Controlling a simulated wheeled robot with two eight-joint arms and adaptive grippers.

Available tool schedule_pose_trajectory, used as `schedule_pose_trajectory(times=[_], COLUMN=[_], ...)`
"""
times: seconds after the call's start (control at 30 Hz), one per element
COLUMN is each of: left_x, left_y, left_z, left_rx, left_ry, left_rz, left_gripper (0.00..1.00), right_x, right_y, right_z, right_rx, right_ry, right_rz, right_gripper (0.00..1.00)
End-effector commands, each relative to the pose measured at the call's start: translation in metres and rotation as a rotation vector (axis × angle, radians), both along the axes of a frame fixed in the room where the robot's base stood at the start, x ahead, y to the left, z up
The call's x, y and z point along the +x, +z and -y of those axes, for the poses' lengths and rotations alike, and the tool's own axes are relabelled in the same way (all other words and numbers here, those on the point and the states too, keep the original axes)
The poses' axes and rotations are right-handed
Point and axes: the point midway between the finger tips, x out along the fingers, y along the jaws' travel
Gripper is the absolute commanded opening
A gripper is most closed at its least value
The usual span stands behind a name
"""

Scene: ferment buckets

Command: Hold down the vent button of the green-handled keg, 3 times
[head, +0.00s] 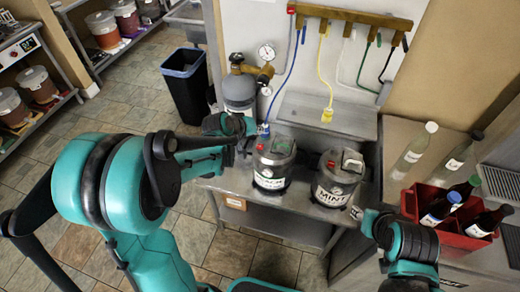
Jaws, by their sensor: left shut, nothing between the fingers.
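Two small metal kegs stand side by side on the steel counter.
A gas cylinder (239,92) with gauges stands behind my left gripper. A red crate (455,235) of bottles is at right. A black bin (186,85) stands on the floor.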

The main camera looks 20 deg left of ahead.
Motion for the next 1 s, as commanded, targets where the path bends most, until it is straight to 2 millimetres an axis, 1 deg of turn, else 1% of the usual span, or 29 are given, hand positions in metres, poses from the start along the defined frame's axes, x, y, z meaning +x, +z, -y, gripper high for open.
schedule_pose_trajectory(times=[0.03, 0.1, 0.2, 0.33, 0.47, 1.0], left_x=[0.0, 0.0, 0.0, 0.0, 0.0, 0.0], left_y=[-0.013, -0.024, -0.038, -0.051, -0.055, -0.054], left_z=[0.0, 0.0, 0.0, 0.0, 0.0, 0.0], left_rx=[0.0, 0.0, 0.0, 0.0, 0.0, 0.0], left_ry=[0.0, 0.0, 0.0, 0.0, 0.0, 0.0], left_rz=[0.0, 0.0, 0.0, 0.0, 0.0, 0.0], left_gripper=[0.0, 0.0, 0.0, 0.0, 0.0, 0.0], right_x=[0.0, 0.0, 0.0, 0.0, 0.0, 0.0], right_y=[-0.011, -0.02, -0.031, -0.042, -0.046, -0.045], right_z=[0.0, 0.0, 0.0, 0.0, 0.0, 0.0], right_rx=[0.0, 0.0, 0.0, 0.0, 0.0, 0.0], right_ry=[0.0, 0.0, 0.0, 0.0, 0.0, 0.0], right_rz=[0.0, 0.0, 0.0, 0.0, 0.0, 0.0], right_gripper=[0.4, 0.4, 0.4, 0.4, 0.4, 0.4])
